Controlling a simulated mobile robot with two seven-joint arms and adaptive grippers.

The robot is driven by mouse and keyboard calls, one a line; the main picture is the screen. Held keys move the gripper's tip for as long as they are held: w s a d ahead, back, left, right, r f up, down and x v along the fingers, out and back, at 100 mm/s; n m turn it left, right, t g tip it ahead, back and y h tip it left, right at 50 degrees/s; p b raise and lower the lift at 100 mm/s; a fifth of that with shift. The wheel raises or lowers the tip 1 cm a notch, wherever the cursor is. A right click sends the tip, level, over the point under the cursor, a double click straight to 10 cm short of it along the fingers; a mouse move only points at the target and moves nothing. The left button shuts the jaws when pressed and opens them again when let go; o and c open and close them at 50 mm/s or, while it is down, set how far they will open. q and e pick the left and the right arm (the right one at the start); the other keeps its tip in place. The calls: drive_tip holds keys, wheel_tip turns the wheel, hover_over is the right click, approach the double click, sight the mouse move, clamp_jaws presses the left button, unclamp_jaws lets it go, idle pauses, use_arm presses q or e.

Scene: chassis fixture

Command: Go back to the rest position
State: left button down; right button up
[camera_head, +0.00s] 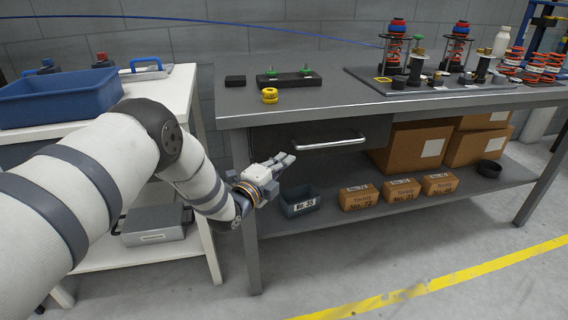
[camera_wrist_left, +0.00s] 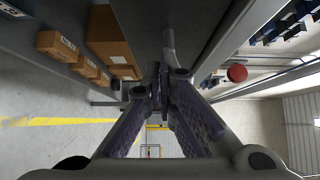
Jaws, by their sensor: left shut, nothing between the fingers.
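My left gripper (camera_head: 284,160) is in front of the grey workbench (camera_head: 330,104), below its top and near the left end of the drawer handle (camera_head: 330,143). Its fingers are shut and empty. In the left wrist view the closed fingers (camera_wrist_left: 160,75) point along the bench front, with the drawer handle (camera_wrist_left: 169,45) just beyond and above them. My left arm comes in from the left, across the white table. My right gripper is not in view.
The bench's lower shelf holds a small grey bin (camera_head: 300,201), several small boxes and larger cartons (camera_head: 415,147). A white table (camera_head: 172,95) with a blue bin (camera_head: 60,96) stands at the left. Yellow rings (camera_head: 270,95) and spring assemblies are on the bench. The floor in front is clear.

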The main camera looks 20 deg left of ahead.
use_arm(q)
drive_tip(key=s+a+p, duration=0.2)
drive_tip(key=s, duration=0.7)
drive_tip(key=s+d+f+n+g+y+p, duration=0.1)
drive_tip(key=s+d+f+n+g, duration=0.1)
drive_tip(key=s+f+n+g, duration=0.5)
drive_tip(key=s+d+f+n+g+y, duration=0.1)
drive_tip(key=s+d+f+n+g, duration=0.15)
drive_tip(key=s+f, duration=0.8)
drive_tip(key=s+r+n+g+p, duration=0.1)
drive_tip(key=s+n+g, duration=0.4)
drive_tip(key=s, duration=1.2)
drive_tip(key=s+r+n+g, duration=0.1)
drive_tip(key=s+n+g, duration=0.4)
drive_tip(key=s, duration=1.2)
drive_tip(key=shift+s+d+r+n+g+y+p, duration=0.15)
drive_tip(key=shift+d+r+n+g+y+p, duration=0.1)
drive_tip(key=shift+n+g+y+p, duration=0.15)
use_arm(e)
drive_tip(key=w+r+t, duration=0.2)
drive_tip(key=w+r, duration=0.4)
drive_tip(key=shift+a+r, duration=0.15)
